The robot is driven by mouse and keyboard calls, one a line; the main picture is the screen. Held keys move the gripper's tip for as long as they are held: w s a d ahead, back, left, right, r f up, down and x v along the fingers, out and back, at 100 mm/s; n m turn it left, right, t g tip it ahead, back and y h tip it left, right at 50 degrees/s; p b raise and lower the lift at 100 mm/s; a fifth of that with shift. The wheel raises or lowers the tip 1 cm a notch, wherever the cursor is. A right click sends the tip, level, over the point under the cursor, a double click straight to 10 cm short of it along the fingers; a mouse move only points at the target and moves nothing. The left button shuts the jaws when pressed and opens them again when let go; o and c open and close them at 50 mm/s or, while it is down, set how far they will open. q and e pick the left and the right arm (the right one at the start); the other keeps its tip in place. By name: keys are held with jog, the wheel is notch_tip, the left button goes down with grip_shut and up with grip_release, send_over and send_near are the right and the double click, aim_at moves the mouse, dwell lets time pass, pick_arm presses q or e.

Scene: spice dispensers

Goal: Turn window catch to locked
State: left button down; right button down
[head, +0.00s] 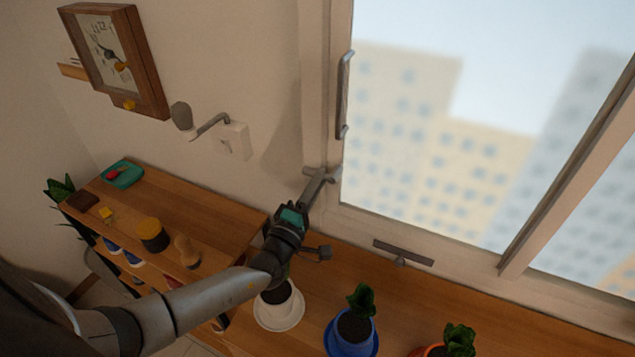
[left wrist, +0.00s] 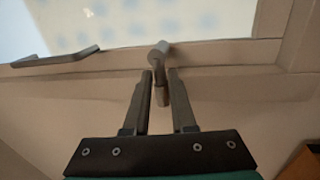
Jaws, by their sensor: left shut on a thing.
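The window catch (head: 336,174) is a small grey metal lever on the left upright of the window frame, low down. In the left wrist view the catch (left wrist: 159,55) has a round hub, and its short lever points toward my palm, between the fingers. My left gripper (head: 317,186) reaches up to it from below left. In the left wrist view its two fingers (left wrist: 161,82) stand on either side of the lever, shut on it. In the head view the gripper partly hides the catch. My right gripper is not in view.
A long grey pull handle (head: 344,95) is above the catch. A metal bar fitting (head: 403,253) is at the window's bottom edge. Potted plants, one in a blue pot (head: 351,335), stand below on the wooden top.

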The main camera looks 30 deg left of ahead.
pick_arm(q)
jog(key=shift+r, duration=0.1)
dwell(0.3)
jog(key=c, duration=0.8)
grip_release()
jog(key=shift+o, duration=0.2)
jog(key=shift+s, duration=0.1)
jog(key=s+f, duration=0.1)
jog(key=s, duration=0.4)
jog(key=s+f+b, duration=0.1)
jog(key=s, duration=0.3)
jog(key=s+f, duration=0.1)
jog(key=s, duration=0.4)
jog(key=shift+s+d, duration=0.35)
